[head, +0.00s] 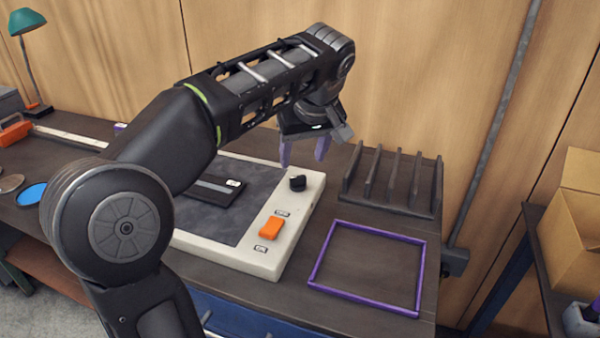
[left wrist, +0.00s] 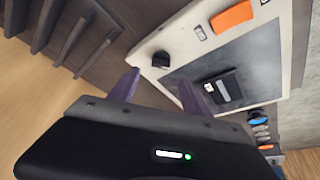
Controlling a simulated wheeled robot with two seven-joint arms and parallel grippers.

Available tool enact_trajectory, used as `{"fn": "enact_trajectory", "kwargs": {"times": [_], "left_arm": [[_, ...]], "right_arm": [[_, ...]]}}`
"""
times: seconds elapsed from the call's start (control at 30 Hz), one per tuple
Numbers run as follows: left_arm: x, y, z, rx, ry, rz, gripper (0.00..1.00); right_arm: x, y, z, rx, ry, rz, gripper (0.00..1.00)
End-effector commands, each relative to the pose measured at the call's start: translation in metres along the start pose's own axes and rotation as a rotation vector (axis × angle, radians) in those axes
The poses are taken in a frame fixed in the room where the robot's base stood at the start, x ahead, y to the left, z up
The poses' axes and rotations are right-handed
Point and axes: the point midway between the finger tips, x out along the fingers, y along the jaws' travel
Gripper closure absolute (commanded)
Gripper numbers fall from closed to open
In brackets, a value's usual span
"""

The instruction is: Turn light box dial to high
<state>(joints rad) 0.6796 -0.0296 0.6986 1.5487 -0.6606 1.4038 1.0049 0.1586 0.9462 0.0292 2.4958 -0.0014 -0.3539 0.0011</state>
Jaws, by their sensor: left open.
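The light box (head: 262,262) is a cream-framed box with a dark grey panel, lying on the workbench. Its black dial (head: 297,183) sits near the far right corner of the frame; it also shows in the left wrist view (left wrist: 162,60). An orange switch (head: 271,228) is on the same frame strip, nearer me. My left gripper (head: 304,152) is open and empty, with purple fingers pointing down above the box's far edge, close to the dial but apart from it. In the left wrist view the fingers (left wrist: 160,88) lie just below the dial. My right gripper is not in view.
A dark cartridge-like block (head: 215,190) lies on the panel. A dark slotted rack (head: 395,180) stands behind right of the box. A purple square frame (head: 422,262) lies on the bench to the right. A wooden wall (head: 440,70) with a grey pipe (head: 497,120) is behind.

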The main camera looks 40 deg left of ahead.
Motion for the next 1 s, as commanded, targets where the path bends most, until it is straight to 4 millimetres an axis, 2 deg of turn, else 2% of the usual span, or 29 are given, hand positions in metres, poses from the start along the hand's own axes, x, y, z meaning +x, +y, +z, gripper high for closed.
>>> {"fn": "enact_trajectory", "kwargs": {"times": [0.17, 0.5, 0.83, 1.0], "left_arm": [[0.026, -0.001, 0.002, -0.001, -0.002, -0.001, 0.44], [0.068, -0.001, 0.000, 0.000, -0.001, -0.001, 0.44], [0.073, 0.000, 0.000, 0.000, 0.000, 0.000, 0.44], [0.073, 0.000, 0.000, 0.000, 0.000, 0.000, 0.57]], "right_arm": [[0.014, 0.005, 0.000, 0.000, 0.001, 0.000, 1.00], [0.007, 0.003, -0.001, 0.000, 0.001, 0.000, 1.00], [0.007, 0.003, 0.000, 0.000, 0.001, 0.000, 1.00], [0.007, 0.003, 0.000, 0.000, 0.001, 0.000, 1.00]]}}
